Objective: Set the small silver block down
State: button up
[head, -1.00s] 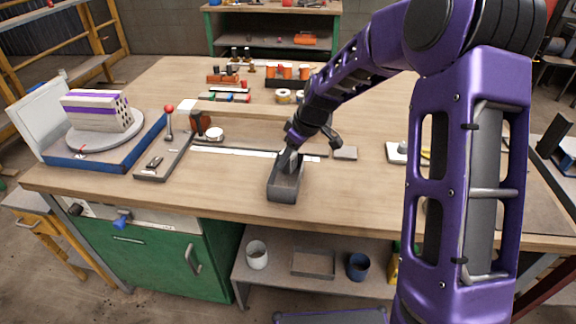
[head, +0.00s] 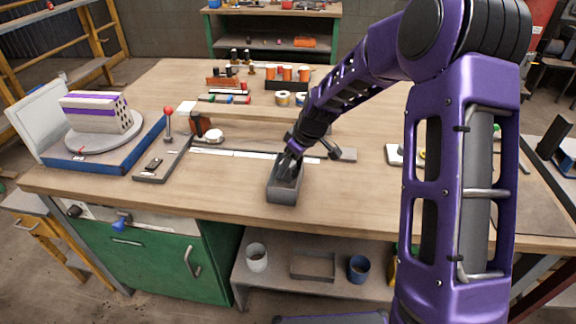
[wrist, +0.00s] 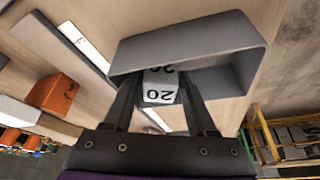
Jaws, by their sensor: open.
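A small silver block (wrist: 160,90) marked "20" shows in the wrist view, between the two fingers of my gripper (wrist: 159,78). The fingers are open, one on each side of it; any light contact is hard to tell. The open grey box (wrist: 190,50) surrounds the fingertips and block. In the head view my gripper (head: 289,162) reaches down into the far part of the grey box (head: 283,194), which stands near the bench's front edge. The block is hidden or too small to make out there, and its contact with the box floor cannot be seen.
A flat light strip (head: 240,154) lies behind the box, with a small grey piece (head: 348,155) at its right. A lever stand (head: 163,160) and a blue-edged turntable base (head: 110,155) are at left. The bench front right of the box is clear.

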jog(key=p+v, duration=0.1)
jog(key=v, duration=1.1)
